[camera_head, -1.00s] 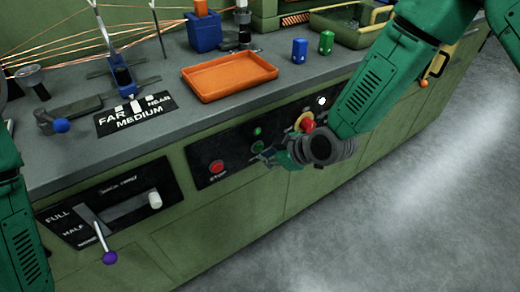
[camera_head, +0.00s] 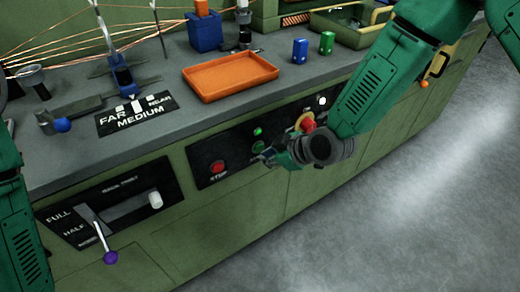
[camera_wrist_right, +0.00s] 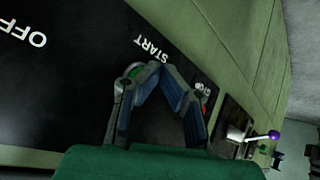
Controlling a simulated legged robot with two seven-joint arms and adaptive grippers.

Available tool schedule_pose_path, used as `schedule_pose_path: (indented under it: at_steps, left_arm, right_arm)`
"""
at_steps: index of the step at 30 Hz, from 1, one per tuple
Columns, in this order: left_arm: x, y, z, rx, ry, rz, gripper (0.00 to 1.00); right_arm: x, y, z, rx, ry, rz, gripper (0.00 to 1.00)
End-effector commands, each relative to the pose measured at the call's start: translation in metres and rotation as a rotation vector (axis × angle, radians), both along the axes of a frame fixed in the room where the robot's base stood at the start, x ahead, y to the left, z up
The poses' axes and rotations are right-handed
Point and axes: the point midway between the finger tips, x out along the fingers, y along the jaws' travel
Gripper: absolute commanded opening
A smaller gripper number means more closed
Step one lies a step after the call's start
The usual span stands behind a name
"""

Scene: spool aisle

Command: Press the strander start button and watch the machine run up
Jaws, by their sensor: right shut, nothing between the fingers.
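The green start button (camera_head: 258,147) is on the black control panel (camera_head: 238,150) on the bench front, with a green lamp (camera_head: 257,131) above it. My right gripper (camera_head: 266,155) is shut and empty, its tips right beside the button at its lower right. In the right wrist view the closed fingertips (camera_wrist_right: 156,66) are beside the green button (camera_wrist_right: 136,70), which they partly cover, near the word START. I cannot tell whether they touch it. The red stop button (camera_head: 217,168) is left of it.
A red knob on a yellow base (camera_head: 307,122) is close above my right wrist. A purple-knobbed lever (camera_head: 110,257) juts out at lower left. An orange tray (camera_head: 230,76) and blue and green blocks are on the bench top. The floor at right is clear.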

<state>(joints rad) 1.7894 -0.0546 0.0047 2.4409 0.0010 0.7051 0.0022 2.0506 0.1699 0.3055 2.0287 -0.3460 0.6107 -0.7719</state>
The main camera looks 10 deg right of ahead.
Motion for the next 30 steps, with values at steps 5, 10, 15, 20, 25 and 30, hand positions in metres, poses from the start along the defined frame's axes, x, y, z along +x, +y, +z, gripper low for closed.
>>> schedule_pose_path:
  at_steps: [5, 10, 15, 20, 25, 30]
  left_arm:
    - [0.0000, 0.0000, 0.0021, 0.000, 0.000, 0.000, 0.40]
    - [0.0000, 0.0000, 0.0022, 0.000, 0.000, 0.000, 0.40]
    - [-0.0001, 0.0000, 0.0021, 0.000, 0.000, 0.000, 0.40]
    - [0.0000, 0.0000, 0.0021, 0.000, 0.000, 0.000, 0.40]
    - [0.0000, 0.0000, 0.0021, 0.000, 0.000, 0.000, 0.40]
    - [-0.0001, 0.0000, 0.0021, 0.000, 0.000, 0.000, 0.40]
  right_arm:
    - [0.0056, 0.0022, 0.0016, -0.001, 0.000, 0.001, 0.00]
    - [0.0070, 0.0028, 0.0013, 0.000, 0.002, 0.000, 0.00]
    - [0.0071, 0.0030, 0.0013, 0.000, 0.000, 0.000, 0.00]
    - [0.0079, 0.0033, 0.0014, 0.000, 0.000, 0.000, 0.00]
    - [0.0099, 0.0041, 0.0014, 0.000, 0.000, 0.000, 0.00]
    - [0.0105, 0.0043, 0.0015, 0.000, 0.000, 0.000, 0.00]
